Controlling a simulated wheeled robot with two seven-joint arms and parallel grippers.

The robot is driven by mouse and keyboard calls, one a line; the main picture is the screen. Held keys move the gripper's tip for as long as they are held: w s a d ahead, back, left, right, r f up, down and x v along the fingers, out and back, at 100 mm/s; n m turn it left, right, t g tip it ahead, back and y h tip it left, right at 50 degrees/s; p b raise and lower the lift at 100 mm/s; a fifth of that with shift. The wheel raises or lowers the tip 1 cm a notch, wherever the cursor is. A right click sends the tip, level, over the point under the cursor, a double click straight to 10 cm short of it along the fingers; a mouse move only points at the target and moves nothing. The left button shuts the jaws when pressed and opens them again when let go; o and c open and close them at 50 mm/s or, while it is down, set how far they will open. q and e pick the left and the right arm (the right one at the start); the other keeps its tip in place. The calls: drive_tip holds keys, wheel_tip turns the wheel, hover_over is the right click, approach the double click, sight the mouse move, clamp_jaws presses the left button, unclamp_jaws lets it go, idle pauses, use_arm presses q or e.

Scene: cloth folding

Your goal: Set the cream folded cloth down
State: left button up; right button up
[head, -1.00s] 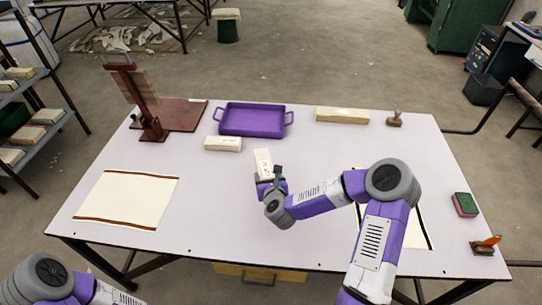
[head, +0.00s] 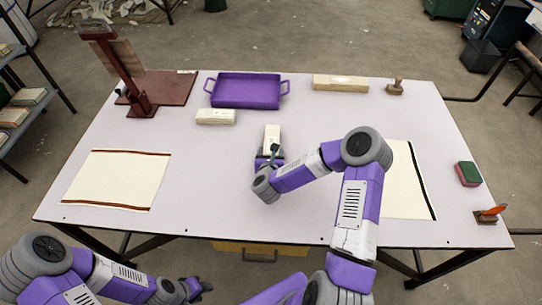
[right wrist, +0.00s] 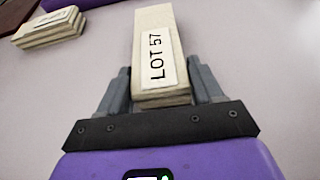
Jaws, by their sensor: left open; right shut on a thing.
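The cream folded cloth (head: 272,135) is a narrow stack of layers with a white label reading LOT 57, clear in the right wrist view (right wrist: 157,50). My right gripper (head: 270,153) is shut on its near end, with one finger on each side in the right wrist view (right wrist: 160,88). The cloth points away from me over the middle of the table (head: 235,185). I cannot tell whether its underside touches the table. My left gripper (head: 203,288) is open and empty, low in the head view, off the table's front edge.
A second folded cloth (head: 216,117) lies left of the held one, before a purple tray (head: 247,91). A brown-edged flat cloth (head: 116,180) lies left; a dark-edged one (head: 408,185) lies right, partly behind my arm. A long pale block (head: 340,83) lies at the back.

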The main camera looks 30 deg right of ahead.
drive_tip(key=shift+f, duration=0.35)
drive_tip(key=o, duration=1.1)
drive_tip(key=shift+r, duration=0.1)
